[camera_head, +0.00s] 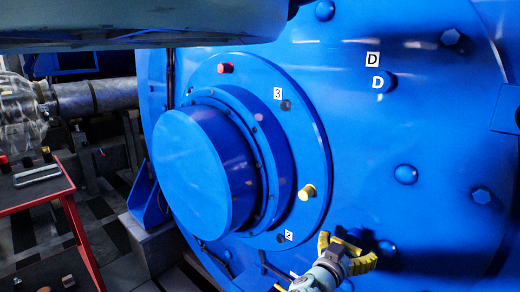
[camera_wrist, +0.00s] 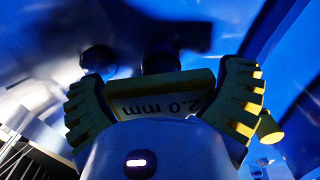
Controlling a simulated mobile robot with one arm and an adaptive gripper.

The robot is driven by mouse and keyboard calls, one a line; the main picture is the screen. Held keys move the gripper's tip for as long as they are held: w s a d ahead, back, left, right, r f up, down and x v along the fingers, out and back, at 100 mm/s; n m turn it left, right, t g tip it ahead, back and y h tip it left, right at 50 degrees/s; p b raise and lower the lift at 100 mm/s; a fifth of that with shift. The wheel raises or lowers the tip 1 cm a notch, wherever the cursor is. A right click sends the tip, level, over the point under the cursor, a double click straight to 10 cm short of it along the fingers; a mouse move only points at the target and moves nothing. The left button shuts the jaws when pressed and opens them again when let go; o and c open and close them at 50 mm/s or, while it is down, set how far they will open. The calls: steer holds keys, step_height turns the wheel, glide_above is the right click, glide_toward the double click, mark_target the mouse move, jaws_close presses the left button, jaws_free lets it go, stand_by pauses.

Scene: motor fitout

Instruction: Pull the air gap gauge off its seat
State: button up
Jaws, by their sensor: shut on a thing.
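My gripper (camera_head: 346,252) is at the lower right of the large blue motor end face in the head view, with its yellow ribbed fingers close to the face. In the wrist view my gripper (camera_wrist: 163,98) is shut on the air gap gauge (camera_wrist: 155,104), a yellow-edged block with a pale face marked "2.0 mm". A dark round stub (camera_wrist: 160,58) shows directly behind the gauge. I cannot tell whether the gauge still touches its seat. In the head view the fingers largely hide the gauge.
A blue hub (camera_head: 200,170) juts from the motor face, with a red plug (camera_head: 225,68), a yellow plug (camera_head: 307,192) and number labels around it. A red-framed cart (camera_head: 40,198) stands at left. Dark floor shows below the hub.

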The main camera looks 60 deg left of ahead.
steer(key=shift+w+d+r, duration=0.1)
steer(key=shift+w+r, duration=0.1)
steer(key=shift+c, duration=1.1)
steer(key=shift+s, duration=0.2)
steer(key=shift+c, duration=0.2)
steer(key=shift+s+d+p, duration=0.1)
steer(key=shift+s+p, duration=0.5)
steer(key=shift+c, duration=0.7)
steer(key=shift+p+v, duration=1.15)
steer(key=shift+v, duration=1.15)
steer(key=shift+s, duration=0.1)
steer(key=shift+s+d+p, duration=0.1)
steer(key=shift+s+p, duration=0.2)
steer(key=shift+s, duration=0.25)
